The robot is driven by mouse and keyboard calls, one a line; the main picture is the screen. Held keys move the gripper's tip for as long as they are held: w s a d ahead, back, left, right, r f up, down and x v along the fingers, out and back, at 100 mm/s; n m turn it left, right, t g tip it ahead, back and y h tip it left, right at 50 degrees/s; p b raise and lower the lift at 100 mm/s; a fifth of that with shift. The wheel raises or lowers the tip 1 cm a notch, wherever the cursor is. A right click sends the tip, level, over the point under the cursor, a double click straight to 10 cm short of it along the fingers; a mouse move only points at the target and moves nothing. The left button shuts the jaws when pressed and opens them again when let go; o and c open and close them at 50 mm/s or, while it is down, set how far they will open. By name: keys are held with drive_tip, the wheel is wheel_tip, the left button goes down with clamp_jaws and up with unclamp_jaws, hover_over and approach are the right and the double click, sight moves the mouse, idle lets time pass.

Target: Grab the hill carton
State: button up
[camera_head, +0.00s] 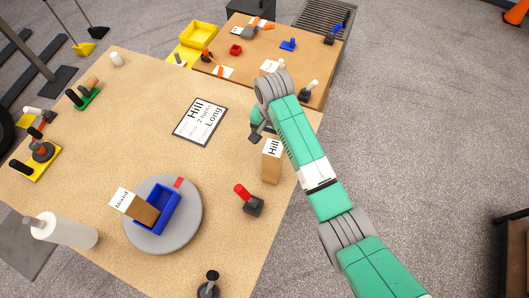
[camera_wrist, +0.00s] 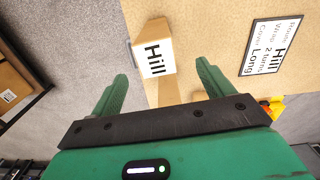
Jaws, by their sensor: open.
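The Hill carton (camera_head: 271,168) is a tall tan box with a white label reading "Hill" on its upper part. It stands near the right edge of the wooden table (camera_head: 145,100), beside my arm. In the wrist view the carton (camera_wrist: 166,91) is ahead of my gripper (camera_wrist: 162,83), with its label facing up and toward the camera. My gripper is open, one green finger on each side of the carton in the picture. I cannot tell how far the fingertips are from it. In the head view my arm hides most of the gripper.
A sign reading "Hill, 2 turns, Long" (camera_head: 200,121) lies left of the carton. A red-handled device (camera_head: 249,200) stands in front. A grey turntable (camera_head: 190,228) bears a blue bin (camera_head: 160,211) and a "Mixed" carton (camera_head: 136,207). A second table (camera_head: 225,73) stands behind.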

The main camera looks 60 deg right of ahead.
sight(274, 147)
wheel_tip(274, 147, down, 2)
drive_tip(key=shift+s+f, duration=0.1)
drive_tip(key=shift+f, duration=0.1)
drive_tip(key=f, duration=0.4)
drive_tip(key=shift+s+d, duration=0.1)
drive_tip(key=shift+s, duration=0.25)
drive_tip(key=shift+w+f, duration=0.1)
drive_tip(key=shift+f, duration=0.4)
drive_tip(key=shift+c, duration=0.2)
